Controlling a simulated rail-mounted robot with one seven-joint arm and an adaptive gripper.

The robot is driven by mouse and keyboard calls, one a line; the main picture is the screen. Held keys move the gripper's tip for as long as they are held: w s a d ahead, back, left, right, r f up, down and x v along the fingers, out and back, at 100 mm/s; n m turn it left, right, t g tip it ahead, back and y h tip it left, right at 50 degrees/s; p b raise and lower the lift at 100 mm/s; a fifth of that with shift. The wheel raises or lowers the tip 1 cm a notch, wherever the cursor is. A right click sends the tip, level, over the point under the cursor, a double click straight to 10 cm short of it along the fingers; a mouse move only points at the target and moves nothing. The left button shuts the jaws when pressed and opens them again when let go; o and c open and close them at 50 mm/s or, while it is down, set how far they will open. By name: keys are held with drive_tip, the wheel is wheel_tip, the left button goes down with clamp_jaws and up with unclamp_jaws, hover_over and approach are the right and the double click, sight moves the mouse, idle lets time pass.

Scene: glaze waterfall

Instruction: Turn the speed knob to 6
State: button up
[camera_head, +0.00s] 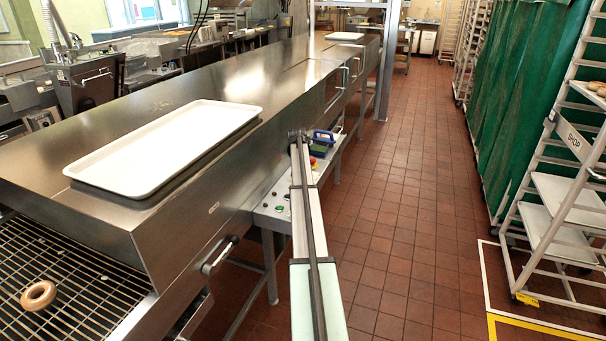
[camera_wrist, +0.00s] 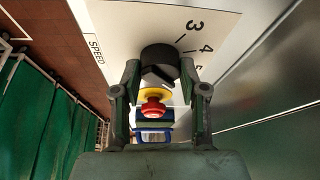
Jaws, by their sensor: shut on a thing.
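The speed knob (camera_wrist: 160,60) is a dark round knob on a pale dial plate (camera_wrist: 130,25) in the wrist view. The plate carries the word SPEED on its left and the numbers 3, 4 and part of a 5 on its right. My gripper (camera_wrist: 160,82) has a finger on each side of the knob and is shut on it. I cannot read clearly which number the knob's mark points to. In the head view my gripper (camera_head: 299,136) is at the side of the steel machine, and my arm hides the knob.
A red and yellow button (camera_wrist: 153,107) sits beside the knob, near a blue-framed item (camera_wrist: 153,135). A white tray (camera_head: 165,145) lies on the machine top, and a ring doughnut (camera_head: 38,295) on the wire conveyor. The tiled aisle (camera_head: 405,190) is clear; racks (camera_head: 560,215) stand right.

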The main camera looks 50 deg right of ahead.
drive_tip(key=shift+m+g, duration=0.4)
drive_tip(key=shift+m, duration=0.7)
drive_tip(key=o, duration=1.1)
drive_tip(key=shift+f, duration=0.1)
drive_tip(key=shift+o, duration=0.2)
drive_tip(key=v, duration=1.2)
drive_tip(key=shift+a, duration=0.2)
drive_tip(key=shift+a, duration=0.1)
